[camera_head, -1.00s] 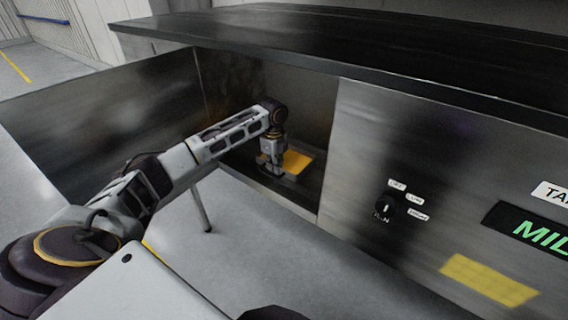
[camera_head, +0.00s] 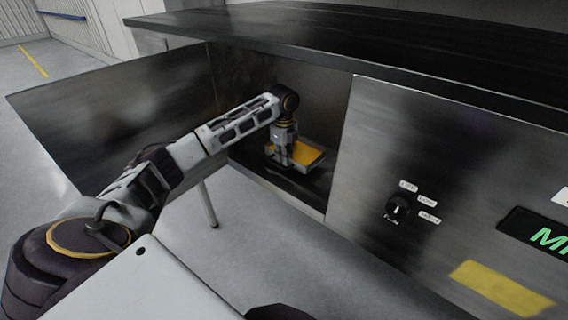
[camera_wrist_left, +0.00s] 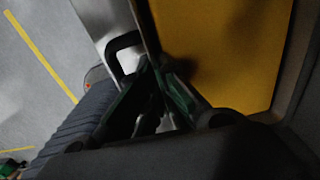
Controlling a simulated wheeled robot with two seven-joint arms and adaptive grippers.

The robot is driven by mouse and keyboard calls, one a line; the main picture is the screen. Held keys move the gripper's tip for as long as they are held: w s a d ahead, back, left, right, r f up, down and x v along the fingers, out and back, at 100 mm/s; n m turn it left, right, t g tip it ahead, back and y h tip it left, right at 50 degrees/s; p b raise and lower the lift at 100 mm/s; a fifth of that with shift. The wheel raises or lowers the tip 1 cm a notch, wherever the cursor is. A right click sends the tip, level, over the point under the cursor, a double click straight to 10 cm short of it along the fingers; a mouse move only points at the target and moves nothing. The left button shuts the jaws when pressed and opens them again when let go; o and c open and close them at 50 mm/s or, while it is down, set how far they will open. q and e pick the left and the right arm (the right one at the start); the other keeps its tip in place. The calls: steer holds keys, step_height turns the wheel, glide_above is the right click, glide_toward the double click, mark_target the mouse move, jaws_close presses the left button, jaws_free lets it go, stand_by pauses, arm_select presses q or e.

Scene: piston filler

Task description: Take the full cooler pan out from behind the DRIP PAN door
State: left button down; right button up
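The cooler pan (camera_head: 322,158) is a shallow tray filled with yellow-orange liquid, inside the low bay of the machine. Its yellow contents (camera_wrist_left: 225,45) fill the upper right of the wrist view. My left gripper (camera_head: 280,158) points down at the pan's near left side. In the wrist view the fingertips of my left gripper (camera_wrist_left: 158,68) close together at the pan's edge, next to a black handle-like loop (camera_wrist_left: 122,48). It appears shut on the pan; the exact contact is dark. The DRIP PAN door (camera_head: 120,120) stands wide open at the left. My right gripper is out of view.
The bay's lower front edge (camera_head: 285,198) lies before the pan, and a dark countertop (camera_head: 350,45) overhangs above. A panel with a rotary knob (camera_head: 397,208) and yellow label (camera_head: 500,290) stands at right. A leg (camera_head: 207,203) stands below; the floor in front looks clear.

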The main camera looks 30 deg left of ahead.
arm_select(q)
steer(key=shift+r+b, duration=0.55)
steer(key=shift+r, duration=2.9)
steer(key=shift+f, duration=0.1)
